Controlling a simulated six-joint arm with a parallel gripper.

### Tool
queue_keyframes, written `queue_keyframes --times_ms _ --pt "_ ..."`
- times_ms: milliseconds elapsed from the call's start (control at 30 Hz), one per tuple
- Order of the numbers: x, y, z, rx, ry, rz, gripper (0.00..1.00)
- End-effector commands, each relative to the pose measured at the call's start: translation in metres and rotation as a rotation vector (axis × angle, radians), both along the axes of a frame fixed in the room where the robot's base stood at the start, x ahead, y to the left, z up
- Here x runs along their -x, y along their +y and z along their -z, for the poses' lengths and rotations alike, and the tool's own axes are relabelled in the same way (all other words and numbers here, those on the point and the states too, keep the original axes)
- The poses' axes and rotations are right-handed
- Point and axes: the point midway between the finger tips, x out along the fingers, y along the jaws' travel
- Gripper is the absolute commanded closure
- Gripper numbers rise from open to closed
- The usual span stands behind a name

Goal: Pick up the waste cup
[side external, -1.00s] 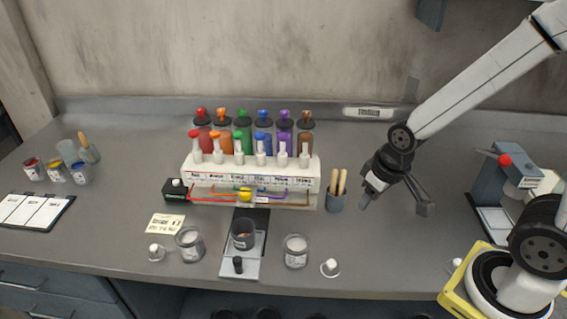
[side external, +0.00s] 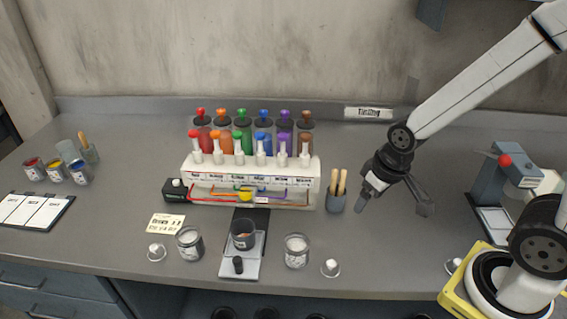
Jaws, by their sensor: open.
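My gripper (side external: 394,208) is open and empty above the right part of the bench, to the right of a pot with wooden sticks. Several cups could be the waste cup; I cannot read their labels. A cup with dark contents (side external: 243,236) stands upright on a plate below the dispenser. A clear labelled cup with pale contents (side external: 189,245) stands to its left, and a similar one (side external: 296,252) to its right. All three are left of my gripper and apart from it.
A dispenser rack (side external: 250,179) with coloured bottles stands behind the cups. The stick pot (side external: 335,203) is close to my gripper's left. White-topped small items (side external: 330,268) lie near the front edge. A bench device (side external: 500,180) stands at the right.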

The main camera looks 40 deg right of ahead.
Motion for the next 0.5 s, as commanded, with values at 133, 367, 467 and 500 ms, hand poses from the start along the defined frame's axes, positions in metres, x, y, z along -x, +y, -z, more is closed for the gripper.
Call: queue_keyframes --times_ms 133,367,467,500 --pt "0.0 0.0 0.0 0.0 0.0 0.0 0.0" --pt "-0.004 0.002 0.0 0.001 -0.003 -0.007 0.0" --pt "-0.013 0.007 0.001 0.001 -0.009 -0.021 0.0" --pt "-0.018 0.01 0.001 0.001 -0.013 -0.031 0.0"
